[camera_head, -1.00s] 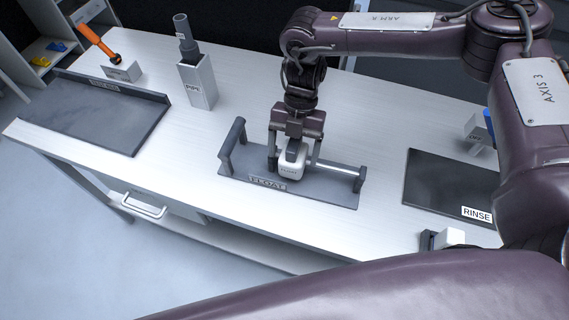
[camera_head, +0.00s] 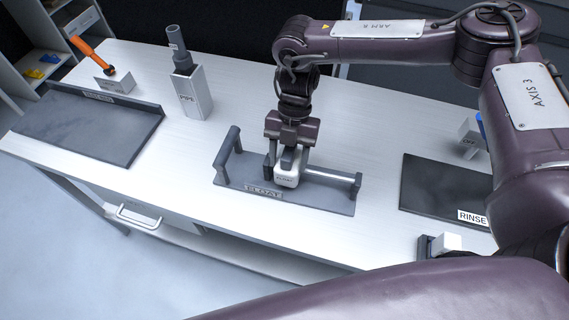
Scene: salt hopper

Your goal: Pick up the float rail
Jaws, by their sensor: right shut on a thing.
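I see no lift off the tray. My left gripper is out of view.
A dark upright frame (camera_head: 233,142) stands at the tray's left end. A dark tray (camera_head: 80,122) lies left, the RINSE mat (camera_head: 440,185) right. Bare table lies between.

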